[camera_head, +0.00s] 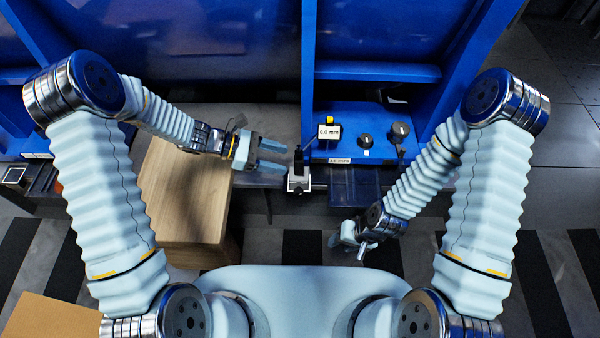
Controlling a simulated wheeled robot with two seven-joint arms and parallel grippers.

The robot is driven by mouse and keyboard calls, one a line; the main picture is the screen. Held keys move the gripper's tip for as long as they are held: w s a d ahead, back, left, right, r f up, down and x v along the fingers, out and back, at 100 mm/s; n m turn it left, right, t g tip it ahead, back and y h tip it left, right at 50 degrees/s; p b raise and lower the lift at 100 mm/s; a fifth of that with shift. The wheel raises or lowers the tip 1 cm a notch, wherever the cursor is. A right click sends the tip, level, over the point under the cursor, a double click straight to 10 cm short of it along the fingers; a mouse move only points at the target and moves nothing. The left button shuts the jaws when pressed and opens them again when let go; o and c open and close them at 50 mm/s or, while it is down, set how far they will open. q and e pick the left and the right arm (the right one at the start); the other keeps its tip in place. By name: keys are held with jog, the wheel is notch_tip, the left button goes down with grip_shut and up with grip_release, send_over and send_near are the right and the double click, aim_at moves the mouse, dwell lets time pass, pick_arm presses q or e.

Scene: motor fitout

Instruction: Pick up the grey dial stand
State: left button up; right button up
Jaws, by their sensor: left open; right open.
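What looks like the grey dial stand (298,181) is a small pale grey block with a dark upright part above it. It stands at the front edge of the blue bench, near the middle of the view. My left gripper (284,157) is open and empty, its pale blue fingers pointing right, just left of the stand's dark upright. I cannot tell whether they touch it. My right gripper (347,246) is open and hangs lower right of the stand, clear of it, pointing down and left.
A blue board (350,152) behind the stand carries a "0.0 mm" display (329,132) and dark knobs (366,141). A wooden box (180,190) lies below my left forearm. A blue upright panel (308,70) rises behind. Striped floor is open in front.

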aim_at(297, 160)
pick_arm(q)
jog(key=x, duration=0.8)
jog(key=shift+w+d+r, duration=0.1)
jog(key=shift+w+d, duration=0.05)
jog(key=shift+w, duration=0.05)
grip_shut()
jog(key=shift+r, duration=0.1)
dwell(1.0)
